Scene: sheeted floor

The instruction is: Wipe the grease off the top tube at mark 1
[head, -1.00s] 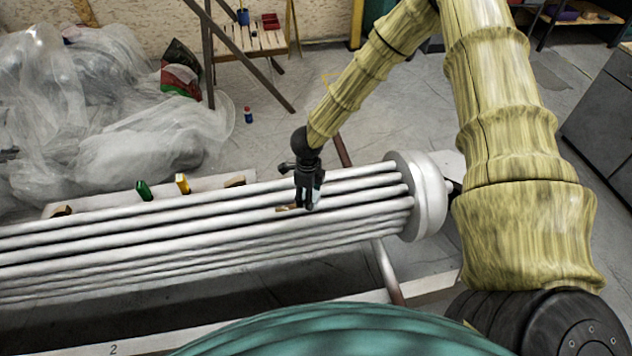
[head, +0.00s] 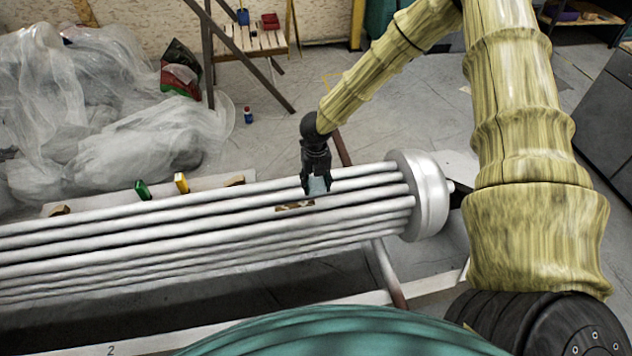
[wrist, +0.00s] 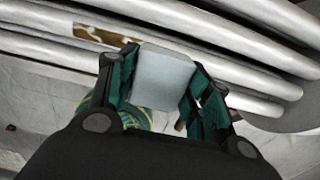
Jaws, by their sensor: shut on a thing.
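A bundle of pale metal tubes (head: 130,240) runs from the left to a round end piece. A brown, whitish-mottled grease patch (head: 295,206) lies on one tube near the right end. It also shows in the wrist view (wrist: 103,37), left of my gripper. My gripper (head: 318,187) is shut on a grey-blue block (wrist: 162,78), a wiping pad by its look. The block is just right of and above the patch in the head view; I cannot tell whether it touches a tube. No mark 1 is legible.
A green item (head: 142,190) and a yellow item (head: 181,183) stand on a pale board behind the tubes. A rail in front bears a "2" (head: 111,351). Plastic sheeting (head: 90,110) heaps at left. A small bottle (head: 248,115) stands on the open floor.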

